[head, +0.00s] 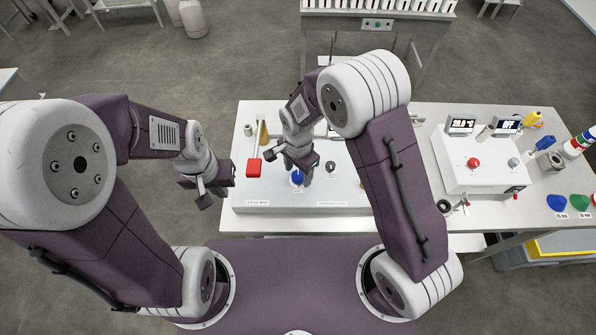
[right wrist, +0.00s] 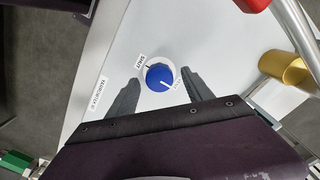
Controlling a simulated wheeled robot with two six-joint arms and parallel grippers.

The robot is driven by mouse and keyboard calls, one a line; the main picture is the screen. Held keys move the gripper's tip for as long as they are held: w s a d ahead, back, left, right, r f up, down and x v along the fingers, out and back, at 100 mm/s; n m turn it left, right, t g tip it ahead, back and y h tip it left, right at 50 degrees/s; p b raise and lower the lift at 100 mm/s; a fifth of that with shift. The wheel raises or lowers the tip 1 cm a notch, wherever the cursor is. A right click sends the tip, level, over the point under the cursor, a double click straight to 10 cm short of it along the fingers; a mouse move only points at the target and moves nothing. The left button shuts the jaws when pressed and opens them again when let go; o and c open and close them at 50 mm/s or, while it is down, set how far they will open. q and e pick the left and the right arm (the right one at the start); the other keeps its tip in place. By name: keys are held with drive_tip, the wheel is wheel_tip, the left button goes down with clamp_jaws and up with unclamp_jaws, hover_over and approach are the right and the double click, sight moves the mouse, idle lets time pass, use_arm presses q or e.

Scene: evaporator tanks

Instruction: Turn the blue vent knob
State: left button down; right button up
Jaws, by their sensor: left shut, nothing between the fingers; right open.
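The blue vent knob (head: 297,178) is on the pale panel (head: 258,196) on the table, partly covered by my right gripper (head: 296,170) in the head view. In the right wrist view the blue knob (right wrist: 159,76) has a white pointer line and a printed scale ring around it. My right gripper's fingers (right wrist: 158,95) are open, one on each side of the knob; I cannot tell whether they touch it. My left gripper (head: 214,190) is shut and empty, left of the table's edge and away from the knob.
A red block-like handle (head: 253,167) sits left of the knob, and a black knob (head: 331,167) right of it. A white box with displays (head: 478,165) stands to the right. A brass cylinder (right wrist: 285,66) is near the knob in the right wrist view.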

sight(300, 174)
wheel_tip(300, 174, up, 9)
drive_tip(key=b, duration=0.1)
drive_tip(key=shift+f, duration=0.15)
idle(0.3)
drive_tip(key=s+d+m+b, duration=0.2)
drive_tip(key=d+b, duration=0.1)
drive_tip(key=d, duration=0.9)
drive_tip(key=s+d+f+n+t, duration=0.1)
drive_tip(key=s+d+f+n, duration=0.2)
drive_tip(key=s+n, duration=0.5)
drive_tip(key=shift+d+f+n, duration=0.4)
drive_tip(key=shift+d+n, duration=0.4)
drive_tip(key=shift+n, duration=0.8)
